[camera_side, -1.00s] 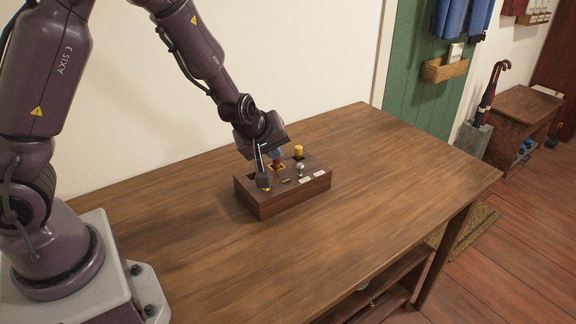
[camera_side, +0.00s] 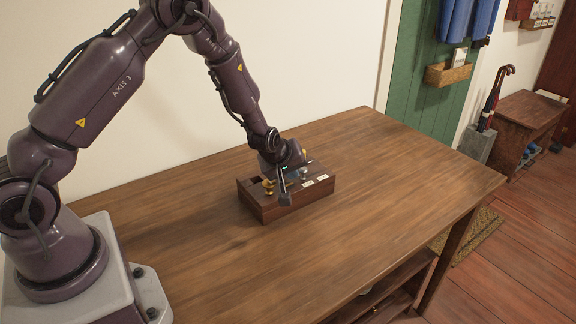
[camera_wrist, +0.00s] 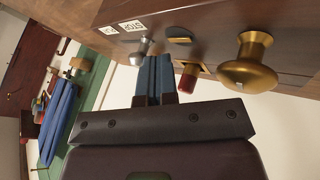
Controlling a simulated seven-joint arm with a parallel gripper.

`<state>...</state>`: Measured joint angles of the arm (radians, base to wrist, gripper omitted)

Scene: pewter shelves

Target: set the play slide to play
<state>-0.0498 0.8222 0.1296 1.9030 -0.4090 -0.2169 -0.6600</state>
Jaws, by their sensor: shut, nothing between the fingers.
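The wooden control box (camera_side: 285,205) sits on the table. In the wrist view a silver knob (camera_wrist: 139,50), which looks like the play slide, stands near a white label reading STOP (camera_wrist: 131,26). A second white label (camera_wrist: 108,30), only partly legible, lies beyond it. My gripper (camera_side: 285,200) is over the box, pointing down, left of the labels in the side view. Its blue fingers (camera_wrist: 153,68) are shut and empty, right beside the silver knob in the wrist view. I cannot tell whether they touch it. The slide's track is not clearly visible.
A large brass knob (camera_wrist: 250,65) and a red-tipped brass lever (camera_wrist: 188,80) stand on the box close to the fingers. A small dark brass-edged piece (camera_wrist: 180,40) is set in its top. The wooden table (camera_side: 400,185) is clear around the box.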

